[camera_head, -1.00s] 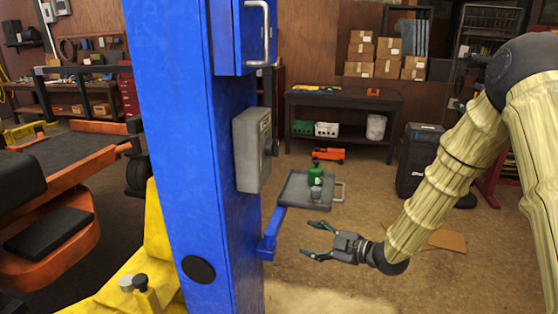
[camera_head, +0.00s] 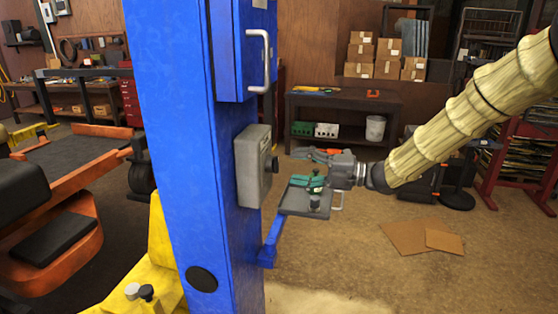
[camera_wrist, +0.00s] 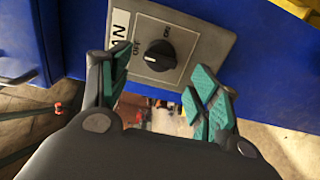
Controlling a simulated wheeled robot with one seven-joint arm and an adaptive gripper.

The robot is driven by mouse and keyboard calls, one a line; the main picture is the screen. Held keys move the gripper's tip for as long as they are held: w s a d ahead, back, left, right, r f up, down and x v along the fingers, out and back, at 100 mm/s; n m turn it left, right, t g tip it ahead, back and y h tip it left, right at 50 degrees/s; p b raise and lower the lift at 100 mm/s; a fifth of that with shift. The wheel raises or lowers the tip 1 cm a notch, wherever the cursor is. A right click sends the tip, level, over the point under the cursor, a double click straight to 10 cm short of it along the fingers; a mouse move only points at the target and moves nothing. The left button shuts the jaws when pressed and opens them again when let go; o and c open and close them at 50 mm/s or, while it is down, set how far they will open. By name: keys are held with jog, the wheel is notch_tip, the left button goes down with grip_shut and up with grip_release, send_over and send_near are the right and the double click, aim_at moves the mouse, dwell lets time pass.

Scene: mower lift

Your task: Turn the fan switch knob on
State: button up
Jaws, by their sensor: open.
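The grey fan switch box (camera_head: 256,170) is fixed to the blue post. Its black knob (camera_wrist: 160,56) shows in the wrist view below the OFF and ON marks, with a white line on its left end, towards the OFF side. A white label (camera_wrist: 118,28), ending in "AN", is partly covered by my left finger. In the head view the knob (camera_head: 275,164) shows edge-on at the box's right side. My gripper (camera_head: 302,168) is open and empty, to the right of the knob and apart from it. In the wrist view the fingers (camera_wrist: 162,78) spread below and either side of the knob.
The blue post (camera_head: 190,150) carries a blue cabinet (camera_head: 243,60) with a metal handle above the box.

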aim_at(273, 164)
jog(key=shift+p+x, duration=1.05)
jog(key=shift+x, duration=1.9)
jog(key=shift+c, duration=0.3)
jog(key=c, duration=0.9)
